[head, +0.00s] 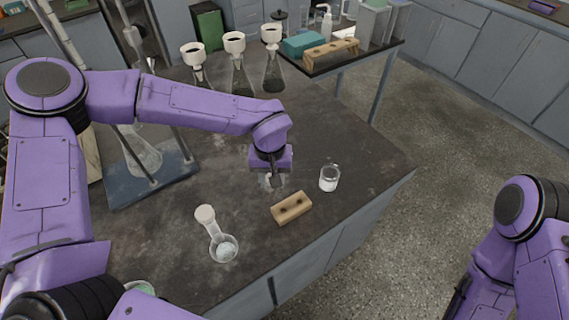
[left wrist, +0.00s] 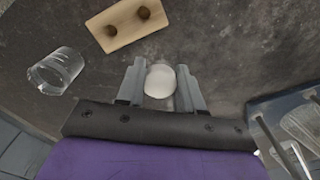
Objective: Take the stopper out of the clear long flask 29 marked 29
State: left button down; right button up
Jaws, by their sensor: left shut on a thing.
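My left gripper (head: 271,180) is low over the middle of the bench, pointing down. In the left wrist view, its fingers (left wrist: 160,85) are shut on a round white stopper (left wrist: 160,82). A little clear glass shows around the fingertips in the head view. The gripper hides most of it, so I cannot tell whether the stopper sits in a neck. I cannot read a 29 anywhere. My right gripper is out of view.
A stand with a blue base (head: 150,185) is at left. Flasks with funnels (head: 272,75) stand behind. The bench's right end is clear.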

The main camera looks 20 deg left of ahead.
aim_at(284, 204)
pick_arm(q)
jog(key=s+d+r+n+p, duration=0.2)
jog(key=s+d+n+p, duration=0.2)
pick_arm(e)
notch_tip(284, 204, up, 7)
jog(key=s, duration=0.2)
pick_arm(q)
jog(key=f+b, duration=0.1)
jog(key=f, duration=0.1)
jog(key=w+f+b, duration=0.1)
jog(key=b, duration=0.1)
jog(key=shift+d+f, duration=0.1)
jog(key=shift+f, duration=0.3)
jog(key=shift+s+f+b, duration=0.2)
jog(key=shift+f+b, duration=0.6)
jog(key=shift+b, duration=0.45)
jog(key=shift+s+f+b, duration=0.1)
jog(key=shift+f+b, duration=0.25)
jog(key=shift+b, duration=0.15)
jog(key=shift+w, duration=0.2)
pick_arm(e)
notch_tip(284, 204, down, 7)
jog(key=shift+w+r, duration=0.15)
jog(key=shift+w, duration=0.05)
pick_arm(q)
jog(key=shift+s+r, duration=0.1)
jog(key=shift+s, duration=0.1)
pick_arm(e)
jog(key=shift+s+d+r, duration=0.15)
